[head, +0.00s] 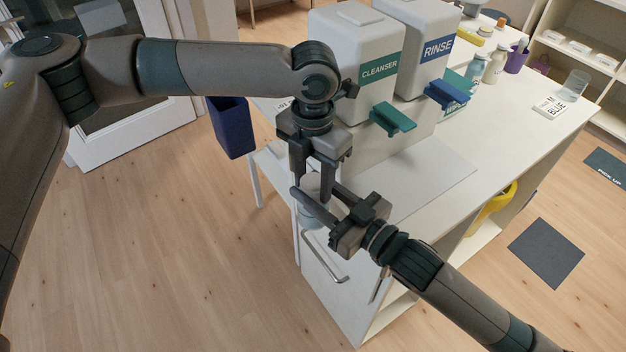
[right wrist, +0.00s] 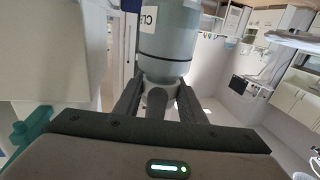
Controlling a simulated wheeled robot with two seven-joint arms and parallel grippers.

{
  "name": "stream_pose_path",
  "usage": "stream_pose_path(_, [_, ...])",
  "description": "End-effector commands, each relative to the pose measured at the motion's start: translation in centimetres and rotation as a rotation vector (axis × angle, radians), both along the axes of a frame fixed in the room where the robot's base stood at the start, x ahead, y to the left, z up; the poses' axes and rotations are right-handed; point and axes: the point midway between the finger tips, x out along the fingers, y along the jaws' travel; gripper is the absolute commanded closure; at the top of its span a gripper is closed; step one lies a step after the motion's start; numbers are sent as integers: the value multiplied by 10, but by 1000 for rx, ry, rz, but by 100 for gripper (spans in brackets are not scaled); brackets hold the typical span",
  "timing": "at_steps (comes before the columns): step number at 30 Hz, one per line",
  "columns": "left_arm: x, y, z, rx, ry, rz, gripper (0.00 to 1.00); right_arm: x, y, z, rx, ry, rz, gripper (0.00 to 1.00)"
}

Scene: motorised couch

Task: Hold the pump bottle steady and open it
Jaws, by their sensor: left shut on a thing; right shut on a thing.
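The pump bottle (head: 311,216) is small and pale blue-grey, held in the air by the front left corner of the white counter (head: 430,180). My left gripper (head: 313,180) points down from above and is shut on the bottle. My right gripper (head: 316,192) comes in from the lower right and is also shut on the bottle, its fingers crossing just under the left ones. In the right wrist view the grey-green bottle body (right wrist: 170,45) has a white label, and its narrow pale neck part (right wrist: 157,95) sits between my right fingers. The fingers hide much of the bottle in the head view.
Large white CLEANSER (head: 356,65) and RINSE (head: 420,50) dispensers with teal and blue levers stand behind the grippers. Small bottles (head: 485,68) and a purple cup (head: 517,60) are farther back. A dark blue bin (head: 232,127) is at the left. The counter's front part is clear.

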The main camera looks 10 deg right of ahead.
Motion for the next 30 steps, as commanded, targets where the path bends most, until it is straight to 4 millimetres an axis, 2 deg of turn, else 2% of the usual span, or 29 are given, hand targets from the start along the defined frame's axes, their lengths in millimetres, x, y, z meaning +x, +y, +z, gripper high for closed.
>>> stream_pose_path(2, [0,0,0,0,0,-1,86,0,0,0,-1,-1,-1,100])
stream_pose_path(3, [0,0,0,0,0,-1,50,0,0,0,-1,-1,-1,100])
stream_pose_path(4, [0,0,0,0,0,-2,43,0,0,0,-1,-1,-1,100])
stream_pose_path(5, [0,0,0,0,0,-2,41,0,0,0,-1,-1,-1,100])
stream_pose_path(16, [0,0,4,-1,-1,-4,41,0,0,0,1,-1,0,100])
stream_pose_path(30, [0,0,45,0,0,-4,41,0,0,0,1,-1,0,100])
